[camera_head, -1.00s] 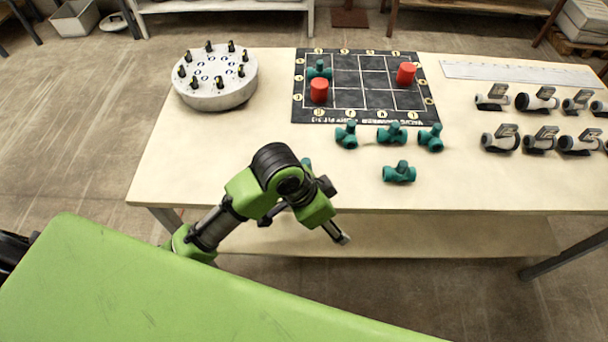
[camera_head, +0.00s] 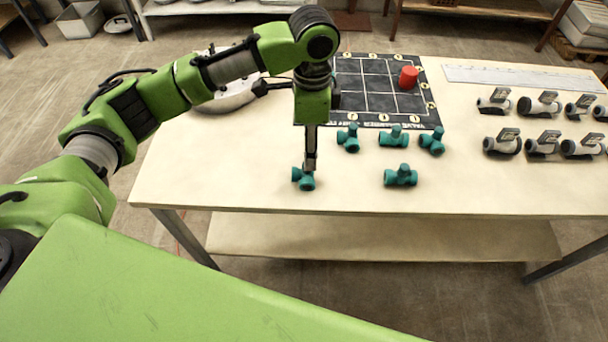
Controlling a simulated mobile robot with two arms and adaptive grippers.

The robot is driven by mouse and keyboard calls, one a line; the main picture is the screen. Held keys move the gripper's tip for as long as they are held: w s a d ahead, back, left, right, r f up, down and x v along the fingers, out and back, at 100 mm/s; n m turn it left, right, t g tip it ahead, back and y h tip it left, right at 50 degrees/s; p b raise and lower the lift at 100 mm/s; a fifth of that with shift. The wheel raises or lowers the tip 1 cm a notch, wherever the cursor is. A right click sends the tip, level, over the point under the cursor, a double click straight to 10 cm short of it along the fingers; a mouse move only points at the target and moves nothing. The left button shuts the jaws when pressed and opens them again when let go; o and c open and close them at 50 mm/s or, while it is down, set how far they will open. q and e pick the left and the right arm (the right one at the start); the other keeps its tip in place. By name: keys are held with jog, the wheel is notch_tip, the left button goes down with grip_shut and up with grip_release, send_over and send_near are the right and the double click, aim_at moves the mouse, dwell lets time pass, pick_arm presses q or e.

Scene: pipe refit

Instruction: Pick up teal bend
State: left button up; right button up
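My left arm reaches in from the left, and my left gripper (camera_head: 310,168) points down at a teal fitting (camera_head: 304,180) near the table's front edge. Its fingertips overlap the fitting's upper part; whether they touch or grip it cannot be told. The fitting is partly hidden, so its exact shape is unclear. Other teal fittings stand on the table to the right: one (camera_head: 348,138), one (camera_head: 394,136), one (camera_head: 432,141), and one nearer the front (camera_head: 401,176). My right gripper is not in view.
A black gridded board (camera_head: 385,118) holds a red cylinder (camera_head: 408,77); my arm covers the board's left part. A white round stand (camera_head: 236,98) is mostly behind my arm. Grey-black pipe parts (camera_head: 503,142) line the right, near a ruler-like strip (camera_head: 520,77). The front right tabletop is clear.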

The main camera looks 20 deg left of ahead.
pick_arm(q)
send_over(307, 175)
jog(key=f, duration=0.6)
jog(key=shift+d+f, duration=0.3)
jog(key=shift+f, duration=0.05)
jog(key=f, duration=0.1)
jog(key=f+p, duration=0.1)
jog(key=f, duration=0.2)
jog(key=shift+a, duration=0.3)
jog(key=shift+f+p, duration=0.3)
jog(key=shift+f, duration=0.4)
jog(key=c, duration=1.2)
